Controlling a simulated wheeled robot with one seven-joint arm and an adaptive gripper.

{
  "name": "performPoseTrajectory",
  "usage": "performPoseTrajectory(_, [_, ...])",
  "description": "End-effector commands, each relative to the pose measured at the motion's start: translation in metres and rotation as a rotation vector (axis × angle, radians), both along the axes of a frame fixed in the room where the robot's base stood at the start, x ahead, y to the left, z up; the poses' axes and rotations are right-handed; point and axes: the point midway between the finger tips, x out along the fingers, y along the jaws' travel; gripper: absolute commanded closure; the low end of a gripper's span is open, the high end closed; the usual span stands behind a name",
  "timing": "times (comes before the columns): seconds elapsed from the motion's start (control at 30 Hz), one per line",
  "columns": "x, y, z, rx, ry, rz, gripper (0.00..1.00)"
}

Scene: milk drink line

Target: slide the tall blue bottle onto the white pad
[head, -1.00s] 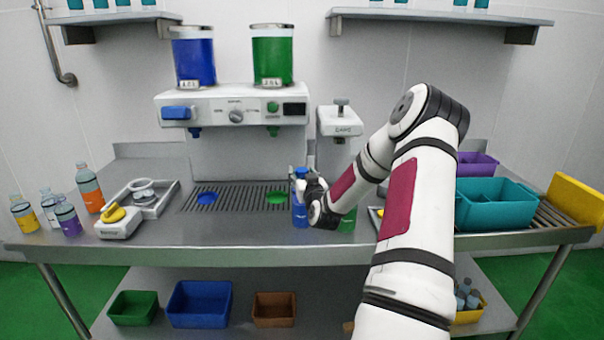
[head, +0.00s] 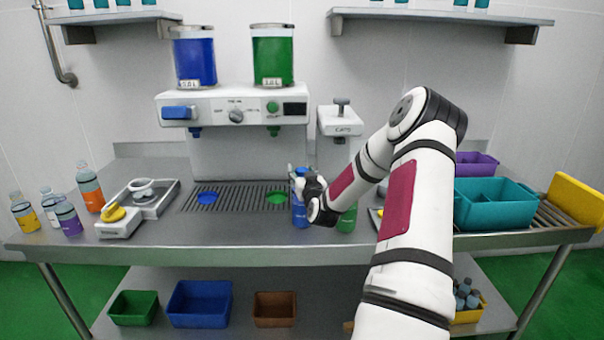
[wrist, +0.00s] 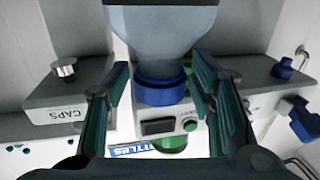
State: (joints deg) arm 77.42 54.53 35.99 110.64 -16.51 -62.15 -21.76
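The tall blue bottle (head: 300,214) stands upright on the steel counter, in front of the drip grate's right end. My gripper (head: 306,184) is at its upper part, and the wrist partly covers it. In the wrist view a grey bottle shoulder with a blue cap (wrist: 162,88) lies between the two teal-lined fingers of my gripper (wrist: 160,72). The fingers are apart, one on each side; I cannot tell whether they press on it. I cannot clearly make out a white pad; my arm hides part of the counter to the right.
A green bottle (head: 346,220) stands close to the right of the blue one. A white scale (head: 118,228), a tray (head: 160,206) and several bottles are at the left. A teal bin (head: 495,212) is at the right. The counter's front middle is clear.

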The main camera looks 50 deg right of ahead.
Motion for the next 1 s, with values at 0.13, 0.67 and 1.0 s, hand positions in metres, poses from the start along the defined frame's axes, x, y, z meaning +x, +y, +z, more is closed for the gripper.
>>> performPoseTrajectory(0.13, [0.000, 0.000, 0.000, 0.000, 0.000, 0.000, 0.50])
performPoseTrajectory(0.67, [-0.053, 0.042, 0.000, -0.001, 0.002, 0.001, 0.50])
performPoseTrajectory(1.0, [-0.096, 0.075, -0.001, 0.000, 0.002, 0.000, 0.50])
